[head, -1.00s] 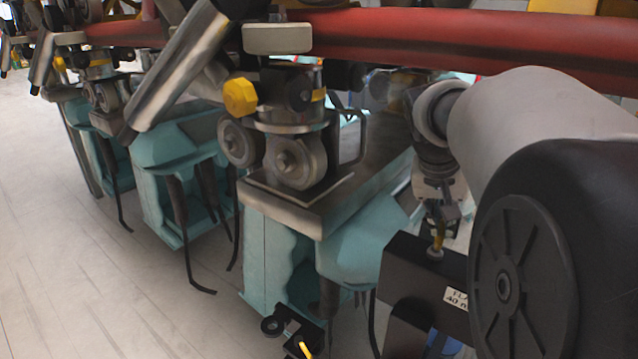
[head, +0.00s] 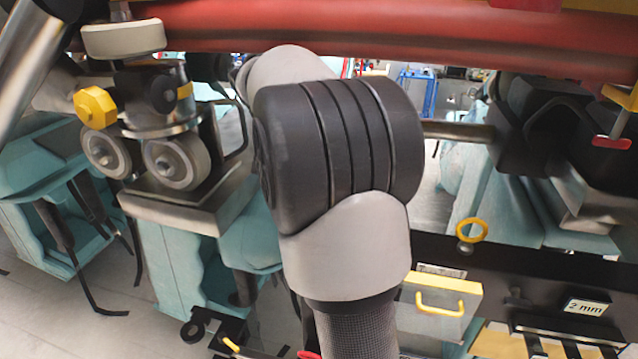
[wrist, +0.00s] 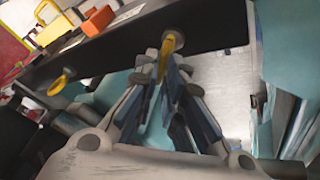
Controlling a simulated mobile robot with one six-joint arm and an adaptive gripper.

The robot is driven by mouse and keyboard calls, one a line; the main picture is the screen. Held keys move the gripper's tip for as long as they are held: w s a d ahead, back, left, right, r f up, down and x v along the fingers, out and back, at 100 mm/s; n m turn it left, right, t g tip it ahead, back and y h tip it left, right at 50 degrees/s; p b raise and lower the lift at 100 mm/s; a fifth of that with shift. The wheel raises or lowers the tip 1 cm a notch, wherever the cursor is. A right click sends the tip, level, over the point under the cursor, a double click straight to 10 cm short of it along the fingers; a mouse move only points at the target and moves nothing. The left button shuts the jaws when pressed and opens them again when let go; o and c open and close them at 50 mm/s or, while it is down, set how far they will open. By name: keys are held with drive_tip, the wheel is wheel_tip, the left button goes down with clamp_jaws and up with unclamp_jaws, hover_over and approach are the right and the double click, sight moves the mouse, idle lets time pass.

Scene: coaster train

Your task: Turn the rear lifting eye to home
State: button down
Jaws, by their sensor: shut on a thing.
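In the wrist view, my gripper (wrist: 160,70) is shut on a yellow lifting eye (wrist: 166,52) with a grey round end, at the edge of a black beam (wrist: 215,32). The eye's ring is seen nearly edge-on, so its exact angle is hard to read. A second yellow lifting eye (wrist: 62,81) stands free on the left with its ring open to view; a yellow ring (head: 472,230) on a dark beam shows in the head view. In the head view my own arm hides my gripper and the held eye. I cannot tell from a marking which eye is the rear one.
A red tube (head: 420,35) crosses above my arm. A wheel carriage (head: 155,135) stands on the left. A box with a yellow handle (head: 440,305) and a "2 mm" label (head: 586,307) are at right. The wrist view shows an orange block (wrist: 98,20).

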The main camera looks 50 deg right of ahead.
drive_tip(key=shift+w+d+m+g+y+p, duration=0.15)
drive_tip(key=shift+m+g+y+p, duration=0.2)
drive_tip(key=shift+m+p, duration=0.5)
drive_tip(key=shift+w+d+m+g+y+p, duration=0.1)
drive_tip(key=shift+m+g+y+p, duration=0.25)
drive_tip(key=shift+m, duration=0.9)
drive_tip(key=shift+f, duration=0.1)
drive_tip(key=c, duration=1.7)
unclamp_jaws()
